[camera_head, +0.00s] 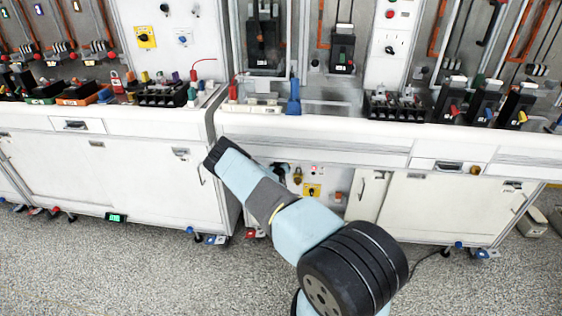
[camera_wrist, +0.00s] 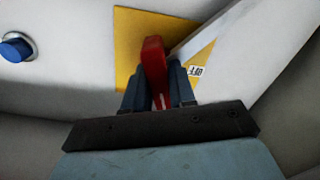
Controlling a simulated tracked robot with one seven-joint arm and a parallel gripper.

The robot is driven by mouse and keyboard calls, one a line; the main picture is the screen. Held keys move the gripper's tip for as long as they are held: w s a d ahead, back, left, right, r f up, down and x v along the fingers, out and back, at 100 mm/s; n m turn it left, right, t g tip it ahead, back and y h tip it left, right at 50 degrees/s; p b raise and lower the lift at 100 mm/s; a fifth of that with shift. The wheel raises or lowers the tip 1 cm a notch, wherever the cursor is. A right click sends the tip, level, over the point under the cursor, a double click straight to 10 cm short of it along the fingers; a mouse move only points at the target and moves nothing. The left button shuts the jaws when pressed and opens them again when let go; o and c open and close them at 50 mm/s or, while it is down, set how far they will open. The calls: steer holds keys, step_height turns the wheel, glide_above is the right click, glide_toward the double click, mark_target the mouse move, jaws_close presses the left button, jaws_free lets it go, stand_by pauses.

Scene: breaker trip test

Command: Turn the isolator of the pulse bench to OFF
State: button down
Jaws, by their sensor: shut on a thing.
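In the wrist view a red isolator handle (camera_wrist: 153,50) stands on a yellow plate (camera_wrist: 127,40). My gripper (camera_wrist: 157,82) is shut on the handle, with a dark finger on each side of it. The handle's free end points up and slightly left in this view. A small white OFF label (camera_wrist: 197,71) lies to the right of the handle, apart from it. Other markings on the plate are hidden. In the head view my arm reaches to the bench's lower front; my fingers and the held handle cannot be made out there.
In the wrist view a blue round button (camera_wrist: 17,47) sits left of the plate, and a pale wall rises close on the right. In the head view a yellow plate (camera_head: 312,190) and a brass padlock (camera_head: 297,176) show under the worktop (camera_head: 440,143).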

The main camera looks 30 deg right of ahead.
steer(key=n, duration=0.7)
steer(key=shift+w+a, duration=0.3)
steer(key=shift+a, duration=0.1)
steer(key=n, duration=0.4)
steer(key=shift+n, duration=0.3)
steer(key=shift+s+f+n, duration=0.1)
steer(key=shift+f+n, duration=0.05)
steer(key=shift+n, duration=0.95)
steer(key=c, duration=1.2)
jaws_free()
steer(key=shift+f, duration=0.1)
steer(key=shift+o, duration=0.9)
steer(key=shift+s+d, duration=0.1)
steer(key=shift+d, duration=0.1)
steer(key=shift+s, duration=0.1)
steer(key=v, duration=1.3)
steer(key=shift+s+a, duration=0.2)
steer(key=shift+a, duration=0.1)
